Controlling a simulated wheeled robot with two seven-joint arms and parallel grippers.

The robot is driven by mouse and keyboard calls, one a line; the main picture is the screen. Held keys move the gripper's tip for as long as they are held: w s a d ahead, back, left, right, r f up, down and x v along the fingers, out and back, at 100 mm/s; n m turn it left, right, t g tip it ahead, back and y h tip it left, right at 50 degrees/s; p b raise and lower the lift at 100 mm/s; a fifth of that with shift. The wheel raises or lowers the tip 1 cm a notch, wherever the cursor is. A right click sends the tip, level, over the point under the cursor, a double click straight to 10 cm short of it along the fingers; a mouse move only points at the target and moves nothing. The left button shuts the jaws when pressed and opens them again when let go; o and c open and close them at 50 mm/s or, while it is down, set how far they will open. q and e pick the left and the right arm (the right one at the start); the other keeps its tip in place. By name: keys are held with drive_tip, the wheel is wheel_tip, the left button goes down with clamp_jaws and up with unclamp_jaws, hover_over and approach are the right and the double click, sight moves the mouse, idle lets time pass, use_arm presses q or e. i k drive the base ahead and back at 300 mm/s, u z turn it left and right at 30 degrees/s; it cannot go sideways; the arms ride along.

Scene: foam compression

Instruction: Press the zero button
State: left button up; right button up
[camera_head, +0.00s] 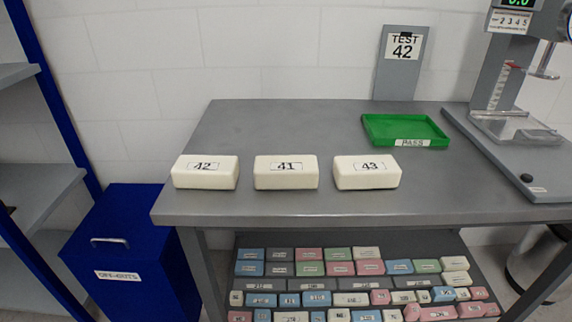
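The testing machine (497,85) stands at the right end of the table, its top and right side cut off by the picture edge. A green-lit display (518,3) shows at its top, partly cut off. A small round black button (526,178) sits on the front of the machine's grey base, with a small pale label (537,189) beside it. I cannot read that label, so I cannot tell whether this is the zero button. Neither of my grippers is in view.
White foam blocks 42 (206,180), 41 (286,181) and 43 (367,181) lie along the grey table's (270,125) front edge. A green PASS tray (374,142) and a TEST 42 board (388,78) are behind. A blue OFF-CUTS bin (130,225) stands left.

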sight(527, 178)
drive_tip(key=z, duration=1.3)
